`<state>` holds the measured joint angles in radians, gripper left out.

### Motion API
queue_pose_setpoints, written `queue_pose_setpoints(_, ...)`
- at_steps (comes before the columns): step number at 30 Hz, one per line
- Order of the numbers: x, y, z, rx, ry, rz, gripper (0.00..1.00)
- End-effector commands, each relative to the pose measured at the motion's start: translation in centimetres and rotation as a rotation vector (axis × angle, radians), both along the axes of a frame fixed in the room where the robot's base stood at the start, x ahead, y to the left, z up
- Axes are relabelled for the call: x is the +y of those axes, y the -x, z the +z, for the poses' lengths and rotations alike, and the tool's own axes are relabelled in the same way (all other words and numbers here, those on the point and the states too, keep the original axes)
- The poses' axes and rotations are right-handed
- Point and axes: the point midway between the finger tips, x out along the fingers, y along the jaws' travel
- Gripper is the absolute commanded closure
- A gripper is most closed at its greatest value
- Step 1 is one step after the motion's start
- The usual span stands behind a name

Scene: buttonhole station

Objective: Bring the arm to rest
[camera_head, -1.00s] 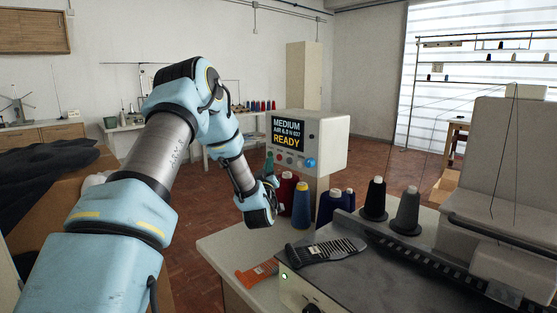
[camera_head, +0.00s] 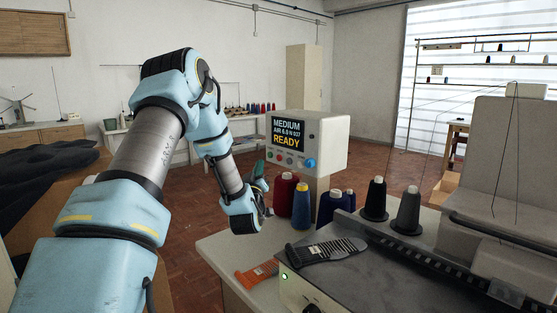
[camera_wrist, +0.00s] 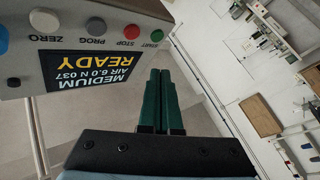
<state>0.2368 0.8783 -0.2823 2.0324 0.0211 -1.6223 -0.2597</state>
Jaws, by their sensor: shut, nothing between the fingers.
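My blue and grey arm reaches up from the lower left in the head view and bends down at its far end. My gripper (camera_wrist: 160,72) shows in the wrist view as two dark green fingers side by side, shut with nothing between them. In the head view it is partly hidden by the wrist, in the air above the near left part of the bench (camera_head: 225,250) and to the left of the control box (camera_head: 325,145). The box's screen (camera_wrist: 85,68) reads MEDIUM, AIR 6.0 N 037, READY.
Thread cones stand by the box: red (camera_head: 284,194), yellow-blue (camera_head: 301,206), blue (camera_head: 330,205), and dark ones (camera_head: 375,200) on the machine. A black-and-grey striped piece (camera_head: 328,250) lies on the machine's edge, an orange piece (camera_head: 257,272) on the bench. Open floor lies beyond.

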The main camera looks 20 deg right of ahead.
Motion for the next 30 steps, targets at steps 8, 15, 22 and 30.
queue_pose_setpoints(8,0.6,-0.2,-0.1,0.068,-0.071,-0.005,1.00)
queue_pose_setpoints(15,5.1,1.3,-2.4,0.389,-0.356,-0.010,1.00)
queue_pose_setpoints(22,12.7,7.9,-5.4,0.771,-0.608,-0.005,1.00)
queue_pose_setpoints(30,21.4,21.1,-7.0,1.239,-0.788,-0.033,1.00)
